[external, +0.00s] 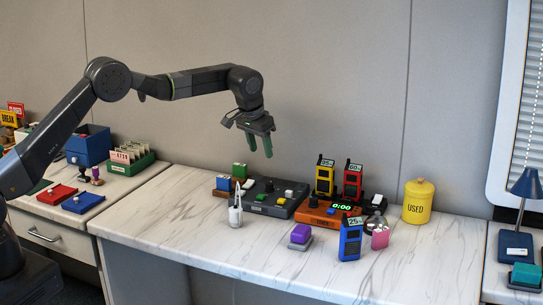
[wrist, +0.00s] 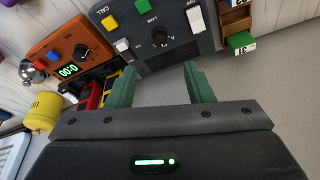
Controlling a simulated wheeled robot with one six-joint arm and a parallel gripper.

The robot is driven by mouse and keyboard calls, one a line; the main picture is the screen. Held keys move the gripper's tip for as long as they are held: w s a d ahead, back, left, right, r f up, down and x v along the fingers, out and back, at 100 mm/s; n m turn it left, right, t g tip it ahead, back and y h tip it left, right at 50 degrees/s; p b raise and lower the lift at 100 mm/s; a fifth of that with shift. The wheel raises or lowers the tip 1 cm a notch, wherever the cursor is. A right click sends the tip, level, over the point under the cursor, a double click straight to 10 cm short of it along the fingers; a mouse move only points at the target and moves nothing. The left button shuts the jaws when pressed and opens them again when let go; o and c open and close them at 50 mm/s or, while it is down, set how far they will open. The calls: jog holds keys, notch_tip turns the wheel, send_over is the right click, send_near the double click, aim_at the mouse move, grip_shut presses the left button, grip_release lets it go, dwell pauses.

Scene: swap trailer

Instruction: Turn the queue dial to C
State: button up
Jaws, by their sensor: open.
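A dark grey panel (external: 292,207) lies on the marble-look counter, with a black round dial (external: 269,187) on its top. In the wrist view the panel (wrist: 182,60) fills the top middle, and the dial (wrist: 159,40) has small marks around it, too small to read. I cannot tell which letter it points at. My gripper (external: 260,149) hangs in the air above the panel, fingers down. In the wrist view its green fingers (wrist: 158,68) are open and empty, apart from the dial.
An orange unit (external: 320,216) with a green 0:00 display stands right of the panel. Yellow (external: 324,181), red (external: 352,184) and blue (external: 350,240) devices, a purple block (external: 300,234), a white holder (external: 235,215) and a yellow USED canister (external: 418,203) stand around. The counter's front is mostly clear.

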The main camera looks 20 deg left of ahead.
aim_at(269, 183)
jog(key=w+f+n, duration=0.1)
jog(key=f, duration=0.3)
jog(key=w+f+n+p, duration=0.1)
jog(key=f, duration=0.3)
jog(key=w+d+f+n+t, duration=0.1)
jog(key=f+n, duration=0.1)
jog(key=f, duration=0.2)
jog(key=shift+w+f+y+p, duration=0.1)
jog(key=shift+w+y+p, duration=0.25)
jog(key=shift+y+p, duration=0.05)
jog(key=shift+c, duration=0.2)
jog(key=c, duration=0.9)
